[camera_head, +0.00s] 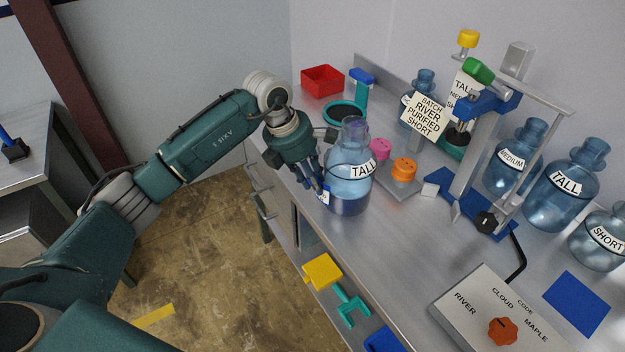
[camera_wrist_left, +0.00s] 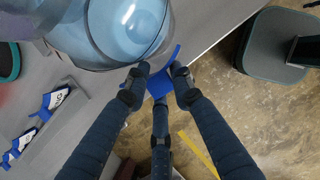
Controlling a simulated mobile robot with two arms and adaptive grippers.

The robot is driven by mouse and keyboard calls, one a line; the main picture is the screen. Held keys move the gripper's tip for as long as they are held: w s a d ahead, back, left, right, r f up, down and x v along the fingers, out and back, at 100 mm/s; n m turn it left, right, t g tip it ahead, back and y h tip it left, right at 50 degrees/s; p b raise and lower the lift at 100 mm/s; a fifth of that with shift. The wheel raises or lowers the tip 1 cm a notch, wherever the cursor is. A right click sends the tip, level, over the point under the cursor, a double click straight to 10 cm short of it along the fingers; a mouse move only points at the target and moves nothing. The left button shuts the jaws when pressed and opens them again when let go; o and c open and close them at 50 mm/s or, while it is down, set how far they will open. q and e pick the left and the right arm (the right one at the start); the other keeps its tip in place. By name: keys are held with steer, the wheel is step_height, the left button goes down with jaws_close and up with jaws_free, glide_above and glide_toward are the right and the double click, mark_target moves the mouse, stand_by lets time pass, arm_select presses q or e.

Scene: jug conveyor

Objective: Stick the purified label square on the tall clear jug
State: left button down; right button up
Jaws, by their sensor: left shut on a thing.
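A clear bluish jug (camera_head: 348,185) with a TALL neck tag stands upright near the bench's front edge, with darker liquid low inside. My left gripper (camera_head: 323,192) is at its lower left side, shut on a small label piece (camera_head: 326,197), white and blue, its print too small to read. In the left wrist view the blue piece (camera_wrist_left: 160,83) sits between the fingertips, close against the jug (camera_wrist_left: 112,25); I cannot tell whether it touches. Another TALL jug (camera_head: 560,195) stands at the far right. My right gripper is not in view.
A card (camera_head: 424,116) reads BATCH RIVER PURIFIED SHORT. Medium (camera_head: 512,165) and short (camera_head: 600,240) jugs stand at right, near a clamp-like stand (camera_head: 478,150). A dial box (camera_head: 490,310) is in front. A label rack (camera_wrist_left: 60,120) with several blue-backed labels lies beside the jug.

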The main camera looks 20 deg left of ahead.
arm_select(q)
steer(key=shift+w+d, duration=0.1)
steer(key=shift+d, duration=0.05)
stand_by(1.2)
steer(key=shift+w+d+b, duration=0.3)
steer(key=shift+w+b, duration=0.05)
steer(key=shift+b, duration=0.95)
stand_by(2.8)
stand_by(0.5)
steer(key=c, duration=0.9)
jaws_free()
steer(key=shift+s+a+f+p+v, duration=0.15)
steer(key=shift+p+v, duration=0.3)
steer(key=shift+v, duration=0.5)
steer(key=shift+s+a+p+v, duration=0.15)
steer(key=shift+p+v, duration=0.3)
steer(key=shift+v, duration=0.5)
steer(key=shift+s+a+f+p+v, duration=0.15)
steer(key=shift+p+v, duration=0.3)
steer(key=shift+v, duration=0.5)
steer(key=shift+d+r, duration=0.1)
